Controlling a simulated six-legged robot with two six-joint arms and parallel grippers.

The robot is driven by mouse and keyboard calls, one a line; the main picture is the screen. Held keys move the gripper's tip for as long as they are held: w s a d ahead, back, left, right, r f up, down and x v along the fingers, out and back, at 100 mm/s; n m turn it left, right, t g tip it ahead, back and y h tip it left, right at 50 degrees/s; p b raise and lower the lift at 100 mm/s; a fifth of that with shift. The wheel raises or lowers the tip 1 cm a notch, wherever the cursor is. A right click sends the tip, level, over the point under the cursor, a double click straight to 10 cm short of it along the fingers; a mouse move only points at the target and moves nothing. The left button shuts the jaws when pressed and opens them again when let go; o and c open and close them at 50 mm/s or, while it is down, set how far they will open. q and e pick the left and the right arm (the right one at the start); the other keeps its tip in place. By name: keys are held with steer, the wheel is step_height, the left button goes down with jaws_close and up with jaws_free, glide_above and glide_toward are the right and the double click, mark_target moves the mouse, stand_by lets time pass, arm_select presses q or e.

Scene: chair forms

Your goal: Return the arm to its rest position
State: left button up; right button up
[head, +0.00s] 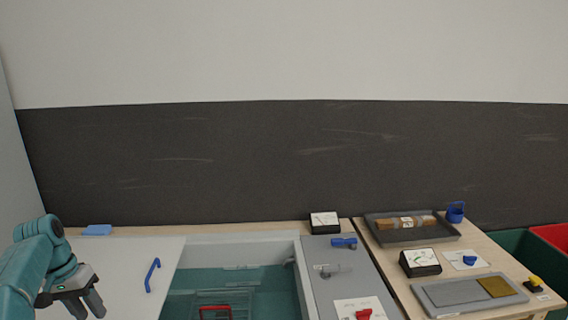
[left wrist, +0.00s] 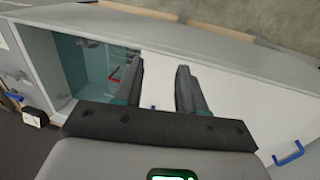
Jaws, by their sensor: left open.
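My left gripper (head: 88,304) is at the lower left of the head view, on a teal arm that comes in from the left. Its two dark fingers are apart, with nothing between them. In the left wrist view the same open fingers (left wrist: 160,88) show over a white panel (left wrist: 240,95). The gripper is to the left of a blue handle (head: 152,275) on that white panel (head: 130,258) and apart from it. The handle also shows in the left wrist view (left wrist: 289,154). My right gripper is in neither view.
An open teal-lined basin (head: 262,278) with a red-edged rack (head: 215,312) is right of the panel. A grey strip (head: 345,273) carries a blue handle (head: 344,243). Further right are a dark tray (head: 412,237), meters (head: 420,262) and a grey plate (head: 455,297). A dark wall stands behind.

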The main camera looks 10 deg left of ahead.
arm_select(q)
steer(key=w+d+f+m+h, duration=0.1)
steer(key=d+f, duration=2.2)
steer(key=f, duration=0.2)
steer(key=s+d+f, duration=0.3)
steer(key=s+d, duration=0.5)
steer(key=s, duration=0.3)
steer(key=s+d+f, duration=0.3)
steer(key=s+d, duration=0.6)
steer(key=s, duration=0.2)
steer(key=shift+d+h+b, duration=0.15)
steer(key=shift+h+b, duration=0.15)
steer(key=shift+b, duration=0.15)
steer(key=shift+s+f, duration=0.1)
